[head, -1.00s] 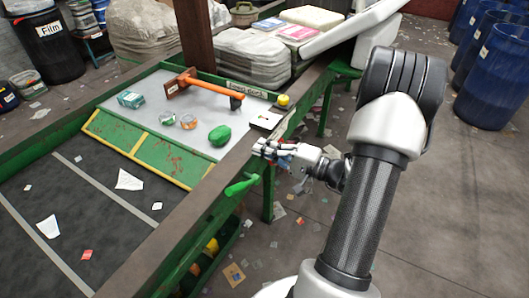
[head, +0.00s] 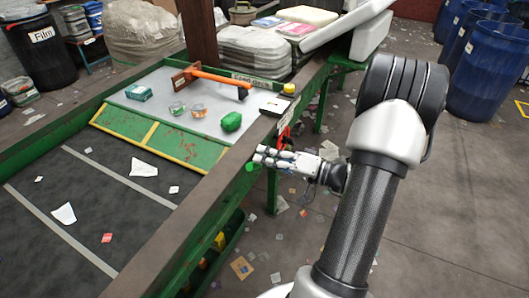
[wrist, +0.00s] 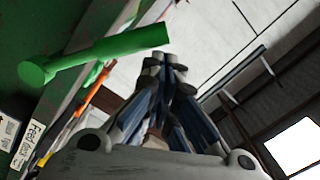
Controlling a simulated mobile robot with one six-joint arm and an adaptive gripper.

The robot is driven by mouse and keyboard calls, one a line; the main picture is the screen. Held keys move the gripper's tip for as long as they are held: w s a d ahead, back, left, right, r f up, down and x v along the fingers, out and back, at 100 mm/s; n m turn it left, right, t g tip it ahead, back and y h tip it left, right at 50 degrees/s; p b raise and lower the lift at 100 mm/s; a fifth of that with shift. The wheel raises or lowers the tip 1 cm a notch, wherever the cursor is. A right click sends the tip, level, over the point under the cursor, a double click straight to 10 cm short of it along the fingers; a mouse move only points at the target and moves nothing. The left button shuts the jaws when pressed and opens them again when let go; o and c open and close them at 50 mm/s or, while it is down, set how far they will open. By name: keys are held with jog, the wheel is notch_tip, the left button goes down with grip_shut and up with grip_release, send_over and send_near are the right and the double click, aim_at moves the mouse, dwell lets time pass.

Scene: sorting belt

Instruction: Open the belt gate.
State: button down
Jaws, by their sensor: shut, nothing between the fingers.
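A green panel with yellow edging (head: 165,134) stands across the belt, between the dark belt and the light deck; it looks like the gate. A green lever handle (head: 250,167) sticks out at the near side of the belt frame. In the head view my gripper (head: 263,155) is shut and empty beside it and hides most of the handle. In the wrist view the green handle (wrist: 105,52) reaches from the left to close by the tips of my gripper (wrist: 168,66). I cannot tell whether they touch.
On the deck (head: 185,88) lie an orange bar (head: 218,76), a green lump (head: 231,121), a teal box (head: 138,91) and two small round items. A yellow button (head: 289,88) sits at the frame's corner. Blue barrels (head: 484,76) stand far right. The floor at right is mostly open.

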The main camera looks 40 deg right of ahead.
jog(key=shift+a+f, duration=0.2)
jog(key=shift+f, duration=0.05)
dwell(0.3)
jog(key=s+d+r+p, duration=0.3)
jog(key=s+d, duration=0.3)
jog(key=s, duration=0.3)
jog(key=shift+s+r, duration=0.3)
jog(key=shift+r, duration=0.1)
dwell(0.3)
